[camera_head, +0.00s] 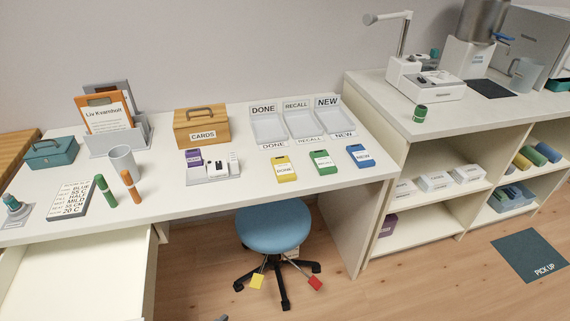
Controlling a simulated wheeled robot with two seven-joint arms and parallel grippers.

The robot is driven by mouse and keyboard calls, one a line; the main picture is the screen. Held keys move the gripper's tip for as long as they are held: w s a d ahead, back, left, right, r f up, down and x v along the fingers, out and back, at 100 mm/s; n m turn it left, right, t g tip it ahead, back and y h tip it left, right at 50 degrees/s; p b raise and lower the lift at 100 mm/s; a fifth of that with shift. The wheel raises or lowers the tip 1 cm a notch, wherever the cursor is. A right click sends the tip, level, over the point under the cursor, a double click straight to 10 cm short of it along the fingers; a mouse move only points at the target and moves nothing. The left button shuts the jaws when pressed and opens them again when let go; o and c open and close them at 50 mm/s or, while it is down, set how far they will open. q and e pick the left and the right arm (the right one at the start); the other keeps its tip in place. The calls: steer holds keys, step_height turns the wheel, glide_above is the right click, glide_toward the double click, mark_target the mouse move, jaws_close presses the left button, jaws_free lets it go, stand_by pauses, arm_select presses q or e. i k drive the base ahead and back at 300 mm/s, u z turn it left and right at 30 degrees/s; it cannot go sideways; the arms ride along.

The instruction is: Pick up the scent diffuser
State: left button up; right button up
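No object in the head view carries a readable scent diffuser label. A small grey device with a teal top (13,203) stands at the far left end of the white desk (225,210) and could be it, but I cannot tell for sure. Another short green cylinder (420,113) stands on the right counter.
A text board (70,199) lies beside the cylinders. A teal box (51,153), a CARDS box (201,127), labelled trays (268,128) and coloured cards (284,169) occupy the desk. A pale drawer (85,275) stands open below. A blue stool (273,228) is at the front.

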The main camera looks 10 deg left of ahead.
mark_target(204, 173)
steer(key=z, duration=0.8)
steer(key=i, duration=1.05)
steer(key=u, duration=1.75)
